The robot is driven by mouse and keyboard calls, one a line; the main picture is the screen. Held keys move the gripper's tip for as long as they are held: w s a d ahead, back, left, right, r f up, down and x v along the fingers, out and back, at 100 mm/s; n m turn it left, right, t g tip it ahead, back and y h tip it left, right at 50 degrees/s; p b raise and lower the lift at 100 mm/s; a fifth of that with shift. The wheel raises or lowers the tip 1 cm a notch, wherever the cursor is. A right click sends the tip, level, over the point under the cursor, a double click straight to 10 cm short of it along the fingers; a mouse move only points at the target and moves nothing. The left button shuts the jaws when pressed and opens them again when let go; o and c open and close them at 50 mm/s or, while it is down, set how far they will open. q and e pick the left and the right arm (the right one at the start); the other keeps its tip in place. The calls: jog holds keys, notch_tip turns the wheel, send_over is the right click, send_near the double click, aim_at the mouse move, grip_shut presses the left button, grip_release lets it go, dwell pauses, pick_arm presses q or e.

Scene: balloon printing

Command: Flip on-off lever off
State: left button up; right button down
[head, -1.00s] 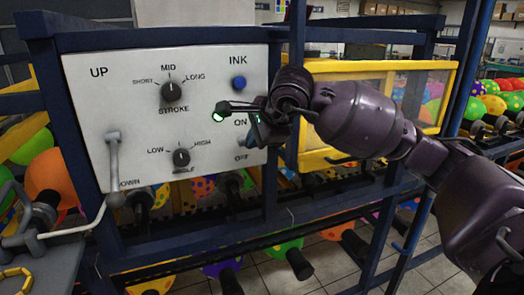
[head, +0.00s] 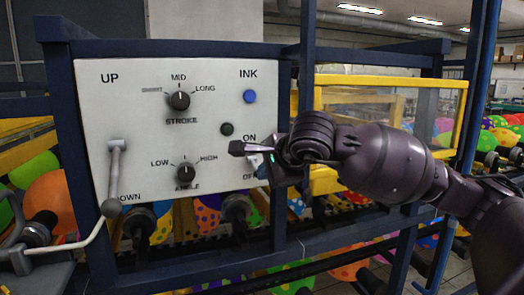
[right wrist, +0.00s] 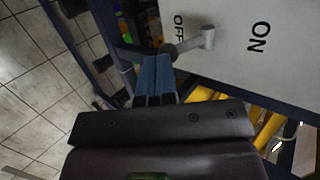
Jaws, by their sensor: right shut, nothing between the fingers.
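The on-off lever (right wrist: 207,37) is a light grey pivot with a short arm and a dark round knob, on the white panel (head: 215,70). In the right wrist view its knob end lies on the OFF side. In the head view my right gripper largely covers it, beside the ON and OFF labels. My right gripper (head: 262,170) is shut and empty; its blue fingers (right wrist: 156,72) are close to the knob, and I cannot tell whether they touch. The round indicator (head: 227,129) above the lever is dark. My left gripper is out of view.
The panel also carries the stroke dial (head: 179,100), the angle dial (head: 186,172), the blue ink button (head: 250,96) and a long up-down lever (head: 114,172) pointing down. Blue frame bars and a yellow-framed window (head: 460,105) stand to the right. Balloons hang below.

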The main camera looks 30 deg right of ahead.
jog(key=shift+s+r, duration=0.1)
jog(key=shift+r, duration=0.25)
jog(key=shift+r, duration=0.6)
jog(key=p+v, duration=0.2)
jog(key=v, duration=0.8)
jog(key=shift+s+r, duration=0.2)
jog(key=shift+s, duration=0.15)
